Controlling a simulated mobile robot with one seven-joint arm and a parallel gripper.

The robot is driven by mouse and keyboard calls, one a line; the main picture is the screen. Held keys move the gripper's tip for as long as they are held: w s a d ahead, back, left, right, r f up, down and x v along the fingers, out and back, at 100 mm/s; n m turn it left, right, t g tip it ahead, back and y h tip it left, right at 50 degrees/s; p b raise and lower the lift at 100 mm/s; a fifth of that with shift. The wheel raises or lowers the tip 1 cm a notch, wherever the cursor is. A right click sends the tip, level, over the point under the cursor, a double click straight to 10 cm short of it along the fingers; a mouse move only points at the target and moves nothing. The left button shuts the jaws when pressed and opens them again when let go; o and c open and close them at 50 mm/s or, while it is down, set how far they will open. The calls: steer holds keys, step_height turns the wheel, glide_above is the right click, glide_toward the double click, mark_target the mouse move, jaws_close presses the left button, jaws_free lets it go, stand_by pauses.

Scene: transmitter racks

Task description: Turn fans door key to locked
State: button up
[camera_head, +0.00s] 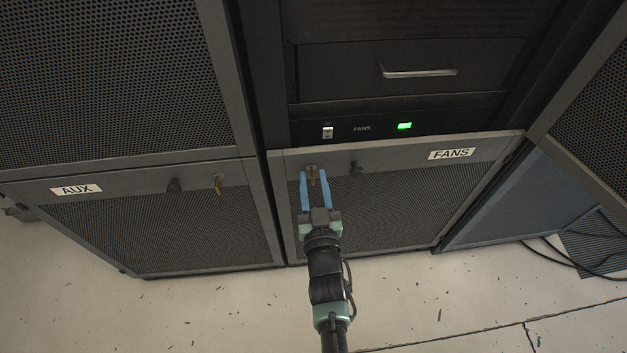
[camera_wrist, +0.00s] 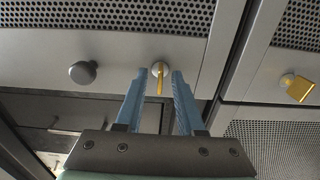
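The fans door (camera_head: 390,190) is a dark mesh panel with a grey top frame and a FANS label (camera_head: 451,154). Its brass key (camera_head: 312,172) sits in a round lock near the door's upper left corner. In the wrist view the key (camera_wrist: 159,79) looks narrow and edge-on, its length running up and down the picture. My gripper (camera_head: 314,176) is open, with its two blue fingers on either side of the key. In the wrist view the gripper (camera_wrist: 163,77) shows small gaps between key and fingers; contact cannot be seen clearly.
A dark knob (camera_head: 356,168) is right of the key on the same door. The AUX door (camera_head: 160,230), at left, has its own key (camera_head: 218,184) and knob (camera_head: 174,185). Above are a switch (camera_head: 327,132) and a lit green lamp (camera_head: 404,126). Cables (camera_head: 570,260) lie at right.

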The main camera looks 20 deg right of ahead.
steer(key=p+v, duration=0.1)
steer(key=v, duration=1.2)
stand_by(0.4)
steer(key=w+a+r+t, duration=0.2)
steer(key=w+r, duration=0.3)
steer(key=r, duration=0.7)
steer(key=w+a+r+n+t+y, duration=0.1)
steer(key=w+r, duration=0.3)
steer(key=r, duration=0.7)
steer(key=w+a+r+t, duration=0.2)
steer(key=w+r, duration=0.3)
steer(key=r, duration=0.7)
steer(key=s+a+r+n+t+y, duration=0.1)
steer(key=s+a+r+t, duration=0.3)
steer(key=r, duration=0.6)
steer(key=s+a+r+n+g+y, duration=0.1)
steer(key=s+r+y, duration=0.1)
steer(key=s+r, duration=0.5)
steer(key=s+a+r+t+y, duration=0.1)
steer(key=s+a+r+t, duration=0.15)
steer(key=r, duration=0.95)
step_height(320, 180, up, 17)
steer(key=p, duration=1.8)
steer(key=shift+s+a+r, duration=0.15)
steer(key=shift+a, duration=0.1)
